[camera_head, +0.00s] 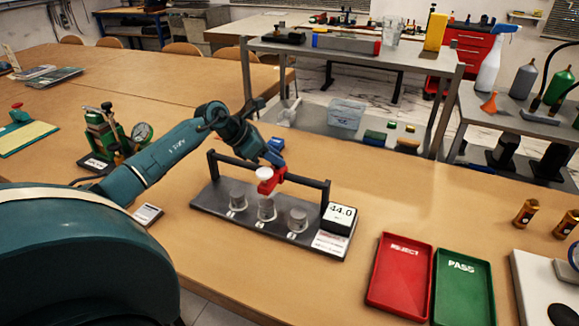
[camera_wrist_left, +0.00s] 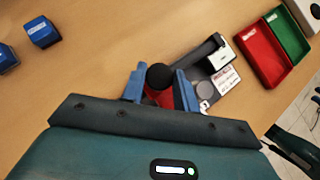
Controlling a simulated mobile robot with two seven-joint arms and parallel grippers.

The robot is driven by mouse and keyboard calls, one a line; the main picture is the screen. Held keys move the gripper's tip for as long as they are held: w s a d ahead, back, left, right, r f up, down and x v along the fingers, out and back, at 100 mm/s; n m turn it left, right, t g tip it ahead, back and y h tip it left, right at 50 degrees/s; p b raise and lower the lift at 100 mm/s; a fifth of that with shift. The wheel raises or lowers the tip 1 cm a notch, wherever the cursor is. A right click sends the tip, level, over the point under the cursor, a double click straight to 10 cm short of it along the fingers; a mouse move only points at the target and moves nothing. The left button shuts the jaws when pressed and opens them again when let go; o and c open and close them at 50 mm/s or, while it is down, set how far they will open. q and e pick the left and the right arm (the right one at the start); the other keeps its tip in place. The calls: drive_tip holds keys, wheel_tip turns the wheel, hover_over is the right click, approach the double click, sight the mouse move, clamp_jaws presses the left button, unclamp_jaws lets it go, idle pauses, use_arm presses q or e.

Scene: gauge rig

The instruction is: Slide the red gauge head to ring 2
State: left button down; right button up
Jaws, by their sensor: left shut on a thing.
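The red gauge head (camera_head: 267,184) sits on the dark rail (camera_head: 233,160) of the gauge rig, with a pale round top. In the head view it appears over the middle of three grey cylinders (camera_head: 267,210). Small number labels in front of them are hard to read. My left gripper (camera_head: 273,157) is at the head from behind. In the left wrist view its blue fingers (camera_wrist_left: 160,90) stand either side of the head's dark round knob (camera_wrist_left: 159,76), shut on it. The display box (camera_head: 339,217) reads 44.0. My right gripper is not in view.
A red REJECT tray (camera_head: 374,297) and a green PASS tray (camera_head: 438,307) lie right of the rig. A green device with a dial (camera_head: 141,132) stands left, near my left arm. Bare table surrounds the rig's front. Two brown bottles (camera_head: 525,213) stand far right.

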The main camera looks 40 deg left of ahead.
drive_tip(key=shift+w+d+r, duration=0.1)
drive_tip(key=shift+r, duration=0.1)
use_arm(q)
drive_tip(key=c, duration=1.1)
unclamp_jaws()
drive_tip(key=shift+o, duration=0.2)
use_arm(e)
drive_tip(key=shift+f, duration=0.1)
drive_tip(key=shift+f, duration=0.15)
use_arm(q)
drive_tip(key=shift+s+a+r, duration=0.2)
drive_tip(key=b+v, duration=0.2)
drive_tip(key=v, duration=1)
drive_tip(key=shift+r, duration=0.25)
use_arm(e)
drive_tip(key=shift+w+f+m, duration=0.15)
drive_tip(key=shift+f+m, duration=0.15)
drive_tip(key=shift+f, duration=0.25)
use_arm(q)
drive_tip(key=shift+s+a, duration=0.1)
drive_tip(key=shift+s, duration=0.05)
